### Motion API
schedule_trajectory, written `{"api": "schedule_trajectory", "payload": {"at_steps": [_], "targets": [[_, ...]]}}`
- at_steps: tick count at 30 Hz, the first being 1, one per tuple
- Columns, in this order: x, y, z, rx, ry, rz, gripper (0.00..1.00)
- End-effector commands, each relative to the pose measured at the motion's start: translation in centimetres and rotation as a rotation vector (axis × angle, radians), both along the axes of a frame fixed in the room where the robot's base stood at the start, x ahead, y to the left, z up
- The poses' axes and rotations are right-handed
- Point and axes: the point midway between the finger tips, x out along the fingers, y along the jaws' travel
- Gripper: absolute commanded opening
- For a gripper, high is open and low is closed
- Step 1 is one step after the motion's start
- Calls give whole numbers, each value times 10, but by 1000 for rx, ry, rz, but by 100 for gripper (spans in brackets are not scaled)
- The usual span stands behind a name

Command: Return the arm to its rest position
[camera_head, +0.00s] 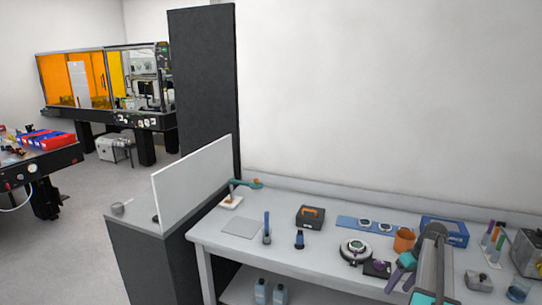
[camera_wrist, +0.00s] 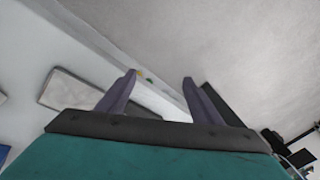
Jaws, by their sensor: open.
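My arm (camera_head: 432,262) rises at the right front of the bench in the head view, a grey link with teal parts. My gripper (camera_wrist: 159,80) shows in the wrist view as two purple fingers spread apart on a dark bar over a teal body. Nothing is between the fingers. In the head view purple parts of it show beside the grey link, in front of the bench items, and my arm hides part of the bench there.
A white upright panel (camera_head: 193,183) stands at left.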

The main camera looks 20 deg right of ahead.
Motion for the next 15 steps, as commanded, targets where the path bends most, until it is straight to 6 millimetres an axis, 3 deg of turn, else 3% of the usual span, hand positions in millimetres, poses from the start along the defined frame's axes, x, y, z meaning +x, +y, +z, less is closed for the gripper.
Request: {"api": "schedule_trajectory", "payload": {"at_steps": [1,3,15], "targets": [[1,22,-22,9,22,4,60],[4,45,-46,16,48,3,60],[-7,177,-169,33,203,4,60]]}}
